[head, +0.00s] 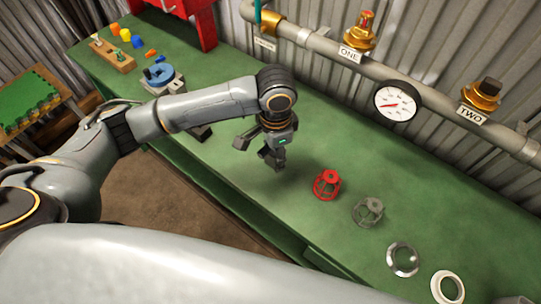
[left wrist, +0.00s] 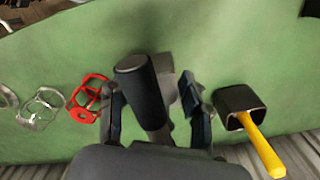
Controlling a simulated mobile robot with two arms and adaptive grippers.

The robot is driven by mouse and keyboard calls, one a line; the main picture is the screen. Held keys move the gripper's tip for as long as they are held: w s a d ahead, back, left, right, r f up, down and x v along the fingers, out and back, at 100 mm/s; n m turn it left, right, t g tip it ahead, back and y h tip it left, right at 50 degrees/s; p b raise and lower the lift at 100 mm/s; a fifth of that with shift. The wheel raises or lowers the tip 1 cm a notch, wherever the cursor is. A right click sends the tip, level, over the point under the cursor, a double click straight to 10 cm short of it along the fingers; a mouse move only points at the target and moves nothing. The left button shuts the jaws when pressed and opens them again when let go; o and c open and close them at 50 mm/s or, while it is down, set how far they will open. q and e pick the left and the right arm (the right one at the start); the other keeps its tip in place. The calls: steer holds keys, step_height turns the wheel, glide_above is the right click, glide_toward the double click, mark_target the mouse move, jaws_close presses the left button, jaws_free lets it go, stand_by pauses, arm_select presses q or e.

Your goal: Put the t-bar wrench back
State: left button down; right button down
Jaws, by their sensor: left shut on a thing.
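My left gripper (head: 272,158) is over the middle of the green bench, left of the red handwheel. In the left wrist view, its fingers (left wrist: 158,112) are shut on a dark bar with a thick black round end and a grey piece behind it, which I take as the t-bar wrench (left wrist: 143,88). In the head view the held thing is small and hard to make out against the gripper. My right gripper is not seen.
A red handwheel (head: 327,185), a grey handwheel (head: 367,211) and rings (head: 403,259) lie on the bench (head: 300,130). A pipe with a gauge (head: 397,101) and brass valves (head: 358,32) runs along the wall. A blue-topped device (head: 158,75) stands at the left.

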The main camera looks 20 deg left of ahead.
mark_target(272, 152)
arm_select(q)
steer(key=shift+w+a+f, duration=0.3)
steer(key=shift+w+f, duration=0.15)
steer(key=shift+f, duration=0.15)
steer(key=shift+w+a+f, duration=0.3)
steer(key=shift+w+f, duration=0.1)
steer(key=shift+f, duration=0.15)
steer(key=shift+w+a+f+p, duration=0.1)
steer(key=shift+f+p, duration=0.1)
steer(key=shift+f, duration=0.75)
steer(key=shift+w+a+f+p, duration=0.1)
steer(key=shift+f+p, duration=0.1)
steer(key=shift+f, duration=0.75)
steer(key=shift+f, duration=0.1)
steer(key=c, duration=0.6)
jaws_free()
step_height(272, 152, up, 12)
steer(key=shift+r+b, duration=0.1)
steer(key=shift+b, duration=0.4)
